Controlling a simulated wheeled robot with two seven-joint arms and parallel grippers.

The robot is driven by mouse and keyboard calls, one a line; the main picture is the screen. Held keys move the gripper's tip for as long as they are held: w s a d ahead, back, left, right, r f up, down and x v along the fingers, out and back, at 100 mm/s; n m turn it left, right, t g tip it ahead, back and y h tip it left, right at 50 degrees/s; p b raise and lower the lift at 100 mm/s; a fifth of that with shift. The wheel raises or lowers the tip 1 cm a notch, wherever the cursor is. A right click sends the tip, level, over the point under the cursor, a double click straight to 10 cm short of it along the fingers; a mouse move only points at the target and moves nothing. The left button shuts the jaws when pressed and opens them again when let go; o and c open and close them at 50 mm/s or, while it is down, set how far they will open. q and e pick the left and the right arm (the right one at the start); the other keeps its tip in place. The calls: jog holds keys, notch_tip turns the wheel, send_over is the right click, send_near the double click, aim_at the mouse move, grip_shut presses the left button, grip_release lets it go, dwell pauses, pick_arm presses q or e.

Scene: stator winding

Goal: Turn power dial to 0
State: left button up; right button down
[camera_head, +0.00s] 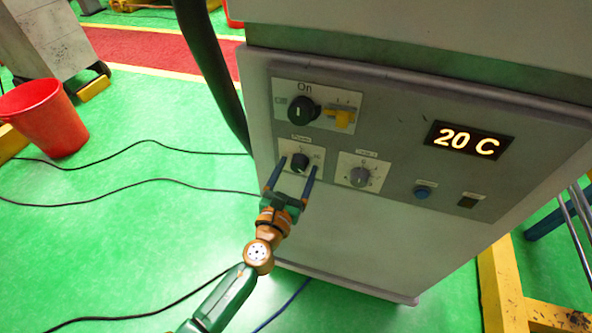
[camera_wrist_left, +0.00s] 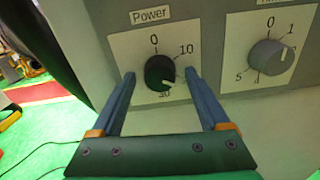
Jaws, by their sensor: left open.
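The power dial is a round black knob (camera_head: 299,162) on a white plate on the grey cabinet's front panel. In the left wrist view the knob (camera_wrist_left: 158,70) sits under the label "Power", with 0 at the top and 10 at the upper right. Its pale mark points to the lower right, away from 0. My left gripper (camera_head: 297,168) is open, with one blue finger on each side of the knob. In the left wrist view the left gripper's fingertips (camera_wrist_left: 159,74) flank the knob, with apparent gaps; contact cannot be told. My right gripper is out of view.
A grey dial (camera_head: 360,177) is to the right. Above are a large black "On" switch (camera_head: 301,109) and a yellow switch (camera_head: 343,117). The display (camera_head: 468,140) reads 20 C. A blue button (camera_head: 423,192) is lower right. A red bucket (camera_head: 45,118) and cables lie left.

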pick_arm(q)
grip_shut()
jog(key=shift+n, duration=0.3)
jog(key=n+b, duration=0.1)
jog(key=n, duration=0.4)
jog(key=shift+n, duration=0.3)
jog(key=n+b, duration=0.1)
jog(key=n, duration=1)
jog(key=shift+s+r+n, duration=0.1)
jog(key=shift+r+n, duration=0.05)
jog(key=shift+n, duration=0.25)
jog(key=n, duration=0.5)
jog(key=shift+n, duration=0.4)
grip_release()
jog(key=shift+d, duration=0.1)
